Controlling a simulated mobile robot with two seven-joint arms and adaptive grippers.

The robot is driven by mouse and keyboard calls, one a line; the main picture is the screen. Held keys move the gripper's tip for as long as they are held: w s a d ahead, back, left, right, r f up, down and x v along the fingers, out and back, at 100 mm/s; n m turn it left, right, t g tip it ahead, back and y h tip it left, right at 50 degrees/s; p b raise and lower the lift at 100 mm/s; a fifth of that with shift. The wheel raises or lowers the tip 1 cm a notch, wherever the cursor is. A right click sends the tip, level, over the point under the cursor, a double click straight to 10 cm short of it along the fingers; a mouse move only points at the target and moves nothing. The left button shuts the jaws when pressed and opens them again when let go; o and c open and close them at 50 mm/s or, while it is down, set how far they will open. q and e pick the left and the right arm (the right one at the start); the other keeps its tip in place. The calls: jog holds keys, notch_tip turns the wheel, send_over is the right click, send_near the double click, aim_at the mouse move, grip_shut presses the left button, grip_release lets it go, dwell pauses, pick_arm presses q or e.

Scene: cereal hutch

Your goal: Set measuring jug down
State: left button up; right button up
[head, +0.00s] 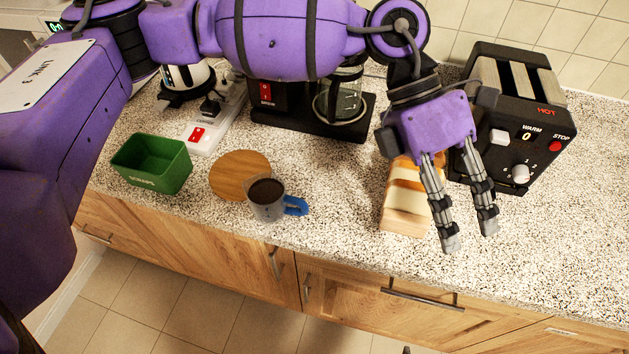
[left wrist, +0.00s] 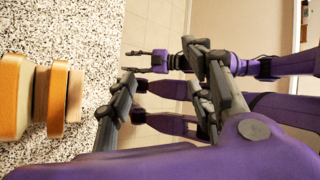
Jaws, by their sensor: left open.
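The measuring jug (head: 268,205) is a small grey cup with a blue handle pointing right and dark contents. It stands upright at the front right edge of the round wooden board (head: 232,172); I cannot tell whether its base rests partly on the board. My left gripper (head: 468,242) is open and empty, well to the right of the jug, with its fingers pointing down toward the counter front. Its two fingers also show apart in the left wrist view (left wrist: 165,95). A gripper that looks like my right one (left wrist: 142,62) is small beyond them, its jaw state unclear.
A green bin (head: 150,165) is left of the board. A coffee maker (head: 310,122) and a power strip (head: 205,125) are behind. The counter between jug and bread is clear.

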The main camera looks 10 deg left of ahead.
pick_arm(q)
jog(key=w+a+f+m+t+y, duration=0.2)
jog(key=w+a+f+y, duration=0.25)
jog(key=a+f, duration=0.4)
jog(key=m+t+y, duration=0.1)
jog(key=m+y, duration=0.1)
jog(key=y, duration=0.4)
send_near(279, 202)
notch_tip(279, 202, down, 4)
jog(key=w+d, duration=0.1)
jog(key=d, duration=0.1)
jog(key=x, duration=0.4)
jog(key=p+x, duration=0.1)
jog(key=x, duration=0.1)
jog(key=shift+w+a+f, duration=0.1)
jog(key=shift+w+f, duration=0.15)
jog(key=shift+f, duration=0.15)
grip_shut()
